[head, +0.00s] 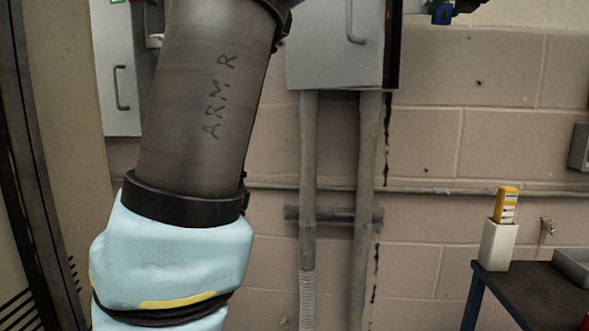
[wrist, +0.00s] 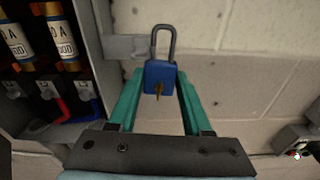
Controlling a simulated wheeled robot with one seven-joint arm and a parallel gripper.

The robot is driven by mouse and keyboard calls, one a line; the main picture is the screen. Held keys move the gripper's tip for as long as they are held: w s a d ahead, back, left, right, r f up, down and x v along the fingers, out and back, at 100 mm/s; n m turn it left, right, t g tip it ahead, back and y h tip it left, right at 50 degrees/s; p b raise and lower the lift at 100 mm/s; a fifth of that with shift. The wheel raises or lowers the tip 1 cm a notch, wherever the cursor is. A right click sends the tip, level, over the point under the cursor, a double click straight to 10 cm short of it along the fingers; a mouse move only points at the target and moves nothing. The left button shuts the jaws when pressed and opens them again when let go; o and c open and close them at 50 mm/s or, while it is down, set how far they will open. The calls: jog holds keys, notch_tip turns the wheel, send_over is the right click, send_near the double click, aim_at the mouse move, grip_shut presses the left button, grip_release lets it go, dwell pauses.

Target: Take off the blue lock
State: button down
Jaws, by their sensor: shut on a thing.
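The blue lock (wrist: 159,75) is a padlock with a grey shackle pointing up and a brass key in its face. In the wrist view it sits between the teal fingers of my gripper (wrist: 160,80), which is shut on it. A grey metal tab (wrist: 126,47) sticks out from the cabinet edge just left of the shackle. I cannot tell whether the shackle still passes through the tab. In the head view the blue lock (head: 440,12) shows at the top edge, right of the grey box, with the dark end of my gripper beside it.
The open cabinet (wrist: 95,50) at left in the wrist view holds labelled fuses (wrist: 55,35) and red and blue cables. A grey box (head: 335,50) with conduits hangs on the block wall. A dark table (head: 530,295) with a white holder (head: 498,245) stands lower right.

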jog(key=shift+s+d, duration=0.15)
jog(key=shift+d, duration=1)
jog(key=shift+s+f, duration=0.1)
jog(key=shift+s+a+b, duration=0.2)
jog(key=shift+s+b, duration=0.2)
jog(key=shift+s, duration=0.8)
jog(key=shift+s+a+b, duration=0.15)
jog(key=shift+s+b, duration=0.25)
jog(key=shift+s, duration=0.75)
